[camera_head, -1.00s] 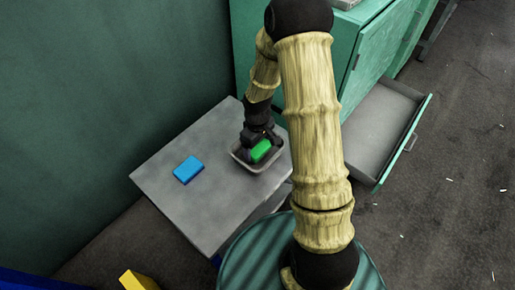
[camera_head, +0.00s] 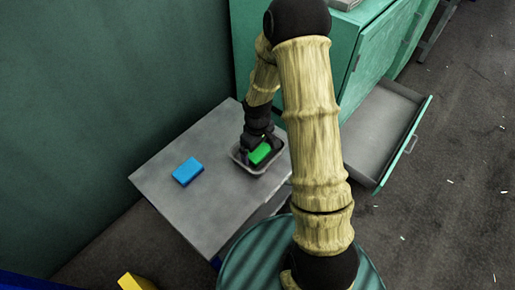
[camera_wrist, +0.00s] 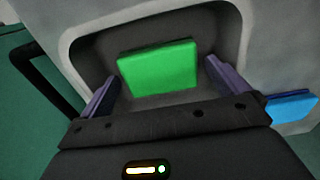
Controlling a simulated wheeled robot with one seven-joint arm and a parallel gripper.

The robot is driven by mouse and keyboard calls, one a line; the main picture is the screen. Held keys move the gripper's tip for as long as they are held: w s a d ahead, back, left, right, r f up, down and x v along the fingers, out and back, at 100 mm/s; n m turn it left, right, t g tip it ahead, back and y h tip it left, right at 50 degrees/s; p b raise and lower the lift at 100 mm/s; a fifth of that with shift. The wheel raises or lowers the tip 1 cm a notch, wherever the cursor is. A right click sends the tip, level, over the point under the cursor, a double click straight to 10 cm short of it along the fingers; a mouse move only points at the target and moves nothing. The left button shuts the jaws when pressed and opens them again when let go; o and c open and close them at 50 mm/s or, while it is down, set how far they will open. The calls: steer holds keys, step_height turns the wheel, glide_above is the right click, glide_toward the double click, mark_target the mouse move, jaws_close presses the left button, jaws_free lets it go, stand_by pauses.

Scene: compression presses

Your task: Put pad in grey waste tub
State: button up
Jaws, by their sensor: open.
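A green pad (camera_head: 261,153) lies in the grey tub (camera_head: 276,166) on the grey table. In the wrist view the green pad (camera_wrist: 157,67) shows ahead of my gripper, inside the walls of the grey tub (camera_wrist: 225,28). My gripper (camera_head: 259,143) is over the tub. In the wrist view its two fingers (camera_wrist: 160,88) stand wide apart, one on each side of the pad, with gaps between. The pad's underside is hidden. A blue pad (camera_head: 187,171) lies on the table left of the tub, and its edge shows in the wrist view (camera_wrist: 292,107).
The grey table (camera_head: 215,215) is clear around the blue pad. A green wall (camera_head: 110,90) stands behind it. A green cabinet (camera_head: 375,60) is at the right, with a drawer (camera_head: 380,130) pulled out. A yellow block (camera_head: 137,282) is at the bottom left.

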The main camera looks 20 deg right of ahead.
mark_target(258, 151)
step_height(258, 151, up, 12)
steer(key=p, duration=0.4)
steer(key=shift+f, duration=0.2)
steer(key=s+r+m+t, duration=0.2)
steer(key=s+r+m, duration=0.4)
steer(key=s+r, duration=0.4)
steer(key=shift+s+r+m+t, duration=0.3)
steer(key=shift+s+r+m, duration=0.1)
steer(key=shift+s, duration=0.85)
